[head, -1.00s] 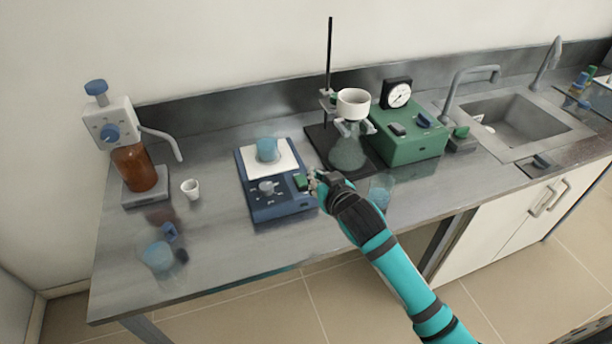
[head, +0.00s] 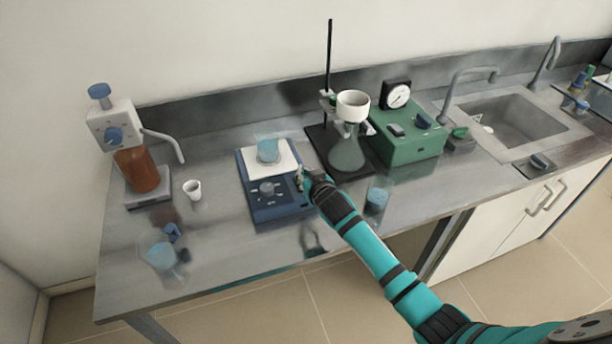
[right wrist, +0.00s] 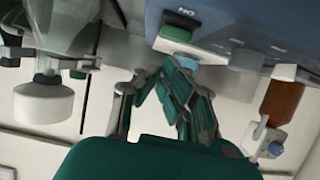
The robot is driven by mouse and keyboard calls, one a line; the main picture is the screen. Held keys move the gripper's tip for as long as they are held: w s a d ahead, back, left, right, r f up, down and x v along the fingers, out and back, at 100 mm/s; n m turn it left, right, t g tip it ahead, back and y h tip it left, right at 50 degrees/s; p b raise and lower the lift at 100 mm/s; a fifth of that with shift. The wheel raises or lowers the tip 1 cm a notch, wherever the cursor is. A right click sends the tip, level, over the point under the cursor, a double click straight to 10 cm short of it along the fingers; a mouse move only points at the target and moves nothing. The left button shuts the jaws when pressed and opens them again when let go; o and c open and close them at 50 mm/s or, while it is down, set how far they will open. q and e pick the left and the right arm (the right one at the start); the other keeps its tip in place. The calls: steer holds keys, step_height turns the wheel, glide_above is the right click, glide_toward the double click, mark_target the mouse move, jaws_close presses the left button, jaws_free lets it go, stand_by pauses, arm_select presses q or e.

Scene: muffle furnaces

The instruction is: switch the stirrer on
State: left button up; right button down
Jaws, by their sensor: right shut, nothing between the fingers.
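The stirrer (head: 283,212) is a blue box with a white top plate and a grey knob (head: 267,188) on its front. A beaker of blue liquid (head: 267,152) stands on the plate. In the right wrist view, a green switch (right wrist: 181,22) sits on the stirrer's blue panel (right wrist: 225,22) beside an ON label. My right gripper (head: 303,176) is at the stirrer's right front corner and hides the switch in the head view. Its fingers (right wrist: 165,75) are shut and empty, close to the switch; I cannot tell if they touch it. My left gripper is not in view.
A flask on a stand (head: 346,153) and a green box with a gauge (head: 408,145) stand to the right. A beaker (head: 376,198) is close to my right forearm. A dispenser bottle (head: 137,170), white cup (head: 192,189) and another beaker (head: 160,256) are at left.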

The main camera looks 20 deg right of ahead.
steer(key=shift+s+f, duration=0.15)
steer(key=shift+f, duration=0.45)
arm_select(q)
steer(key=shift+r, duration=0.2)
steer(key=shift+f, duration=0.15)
arm_select(e)
steer(key=shift+f, duration=0.15)
